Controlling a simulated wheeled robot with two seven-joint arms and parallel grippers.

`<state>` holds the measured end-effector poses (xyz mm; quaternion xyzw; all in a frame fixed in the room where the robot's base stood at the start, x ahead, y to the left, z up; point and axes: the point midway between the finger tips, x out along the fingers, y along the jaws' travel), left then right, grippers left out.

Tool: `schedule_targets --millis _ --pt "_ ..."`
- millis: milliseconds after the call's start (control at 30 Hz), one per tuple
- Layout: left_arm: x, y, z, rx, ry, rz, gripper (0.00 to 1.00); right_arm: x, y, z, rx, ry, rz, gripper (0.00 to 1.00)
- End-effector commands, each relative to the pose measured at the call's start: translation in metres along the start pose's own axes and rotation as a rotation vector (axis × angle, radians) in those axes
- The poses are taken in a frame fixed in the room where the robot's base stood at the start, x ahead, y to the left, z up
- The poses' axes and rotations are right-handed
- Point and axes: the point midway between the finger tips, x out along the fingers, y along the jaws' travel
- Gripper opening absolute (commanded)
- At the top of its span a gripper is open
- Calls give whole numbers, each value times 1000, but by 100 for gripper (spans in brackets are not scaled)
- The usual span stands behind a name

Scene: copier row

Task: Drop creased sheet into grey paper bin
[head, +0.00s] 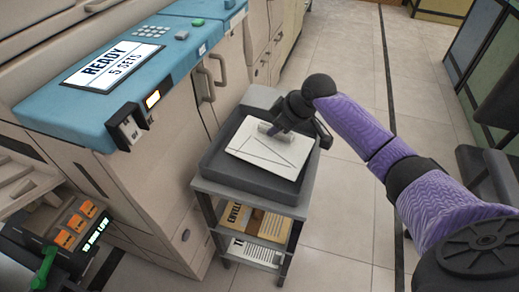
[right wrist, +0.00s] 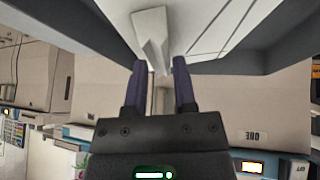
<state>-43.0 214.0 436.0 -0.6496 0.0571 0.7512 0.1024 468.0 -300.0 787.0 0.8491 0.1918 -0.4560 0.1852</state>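The creased sheet (head: 268,151) is white with dark crease lines. It lies in the dark grey tray (head: 218,163) on top of a small shelved cart, and a pale raised tab stands at its far edge. My right gripper (head: 274,129) is over that far edge, at the tab. In the right wrist view my two purple fingers (right wrist: 159,62) are apart, with the pale tab (right wrist: 150,28) just beyond and partly between their tips. The sheet (right wrist: 232,22) shows there at the upper right. I cannot pick out a grey paper bin. My left gripper is not in view.
A beige copier with a blue top (head: 120,65) and a READY sign stands left of the cart. Envelopes and papers lie on the cart's lower shelves (head: 246,238). Orange buttons (head: 75,222) are at the lower left. Dark chairs (head: 490,165) stand at the right. Tiled floor is open behind.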

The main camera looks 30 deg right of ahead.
Motion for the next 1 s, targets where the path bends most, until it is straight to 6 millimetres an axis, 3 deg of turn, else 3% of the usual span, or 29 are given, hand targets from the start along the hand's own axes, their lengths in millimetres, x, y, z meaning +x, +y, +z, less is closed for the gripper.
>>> schedule_targets --millis 33,133,367,467,600,733,1000 --pt "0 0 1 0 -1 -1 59 0 0 0 0 0 0 47" --pt "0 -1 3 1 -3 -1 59 0 0 0 0 0 0 67" --pt "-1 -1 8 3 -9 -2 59 -2 0 0 0 0 0 67" --pt "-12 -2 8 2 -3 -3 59 -18 1 -2 -2 1 3 67" --pt "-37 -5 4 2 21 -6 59 -58 2 -4 -4 1 5 67" --pt "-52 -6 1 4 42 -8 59 -86 1 -3 -3 0 4 67" --pt "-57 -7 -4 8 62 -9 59 -100 0 0 0 0 0 67"
